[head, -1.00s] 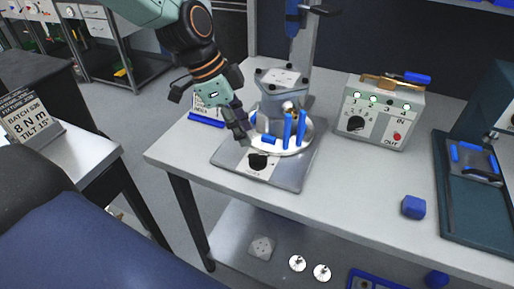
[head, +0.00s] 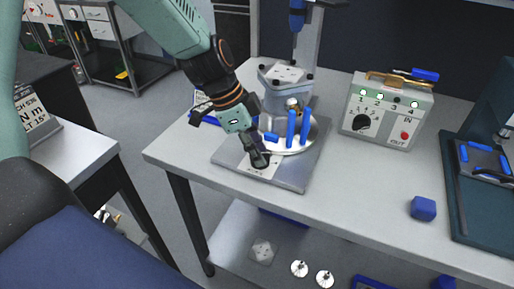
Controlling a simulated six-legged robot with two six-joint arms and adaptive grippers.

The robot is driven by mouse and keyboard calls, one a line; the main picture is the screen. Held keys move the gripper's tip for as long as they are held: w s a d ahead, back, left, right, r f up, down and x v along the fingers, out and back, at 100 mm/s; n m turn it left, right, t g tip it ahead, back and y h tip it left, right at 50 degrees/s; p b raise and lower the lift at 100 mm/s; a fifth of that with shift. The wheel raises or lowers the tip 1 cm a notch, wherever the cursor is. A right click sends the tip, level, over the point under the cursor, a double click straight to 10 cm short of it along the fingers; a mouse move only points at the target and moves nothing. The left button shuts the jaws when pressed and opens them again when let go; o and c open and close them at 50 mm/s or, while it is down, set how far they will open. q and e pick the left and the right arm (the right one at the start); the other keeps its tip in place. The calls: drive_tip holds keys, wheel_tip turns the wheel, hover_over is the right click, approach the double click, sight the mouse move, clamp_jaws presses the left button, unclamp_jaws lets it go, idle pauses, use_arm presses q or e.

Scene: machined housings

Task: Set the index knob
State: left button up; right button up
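The index knob is the small black knob on the front of the fixture's flat metal base plate (head: 293,178). It is now almost wholly hidden behind the fingertips of my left gripper (head: 260,158). My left gripper reaches down from the upper left, its fingers close together at the knob. Whether they grip it or only touch it cannot be told. Behind it, the round pale turntable (head: 314,134) carries a grey housing (head: 284,92) and upright blue pins (head: 297,128). My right gripper is not in view.
A grey control box (head: 386,112) with a dial, lit lamps and a red button stands to the right. A blue block (head: 423,209) lies near the front edge. A dark green tray (head: 463,205) is at the far right. The bench front between is clear.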

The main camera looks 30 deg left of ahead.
use_arm(q)
drive_tip(key=shift+s+d+r, duration=0.1)
drive_tip(key=shift+d, duration=0.1)
drive_tip(key=shift+c, duration=1.4)
clamp_jaws()
drive_tip(key=n+t+y, duration=0.1)
drive_tip(key=n, duration=0.3)
drive_tip(key=shift+s+n, duration=0.15)
drive_tip(key=shift+n, duration=0.15)
drive_tip(key=shift+d+n+t+y, duration=0.1)
drive_tip(key=shift+n+t+y, duration=0.5)
drive_tip(key=shift+n, duration=1.4)
drive_tip(key=shift+s, duration=0.1)
drive_tip(key=shift+o, duration=2.2)
unclamp_jaws()
